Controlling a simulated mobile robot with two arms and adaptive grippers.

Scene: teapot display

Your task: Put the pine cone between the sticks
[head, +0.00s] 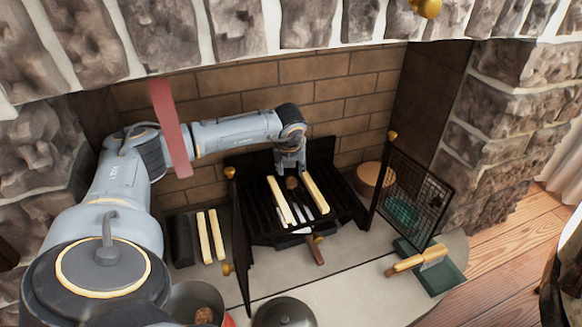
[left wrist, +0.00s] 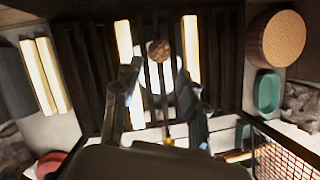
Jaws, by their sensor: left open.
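A brown pine cone (head: 291,183) lies on the black grate (head: 262,213) between two pale sticks, a left stick (head: 279,200) and a right stick (head: 314,195). In the left wrist view, the pine cone (left wrist: 158,50) shows between the left stick (left wrist: 124,42) and the right stick (left wrist: 190,48), seemingly touching neither. My left gripper (head: 290,166) is over the grate, just above the cone in the head view. In the left wrist view its fingers (left wrist: 160,85) are apart with nothing held between them. My right gripper is not in view.
Two more sticks (head: 210,236) lie left of the grate. Black mesh doors stand either side, the right one (head: 415,195) near a round wooden piece (head: 375,175). A wooden-handled tool (head: 317,250) lies at the grate's front. A bucket (head: 190,300) holds another brown piece (head: 203,315).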

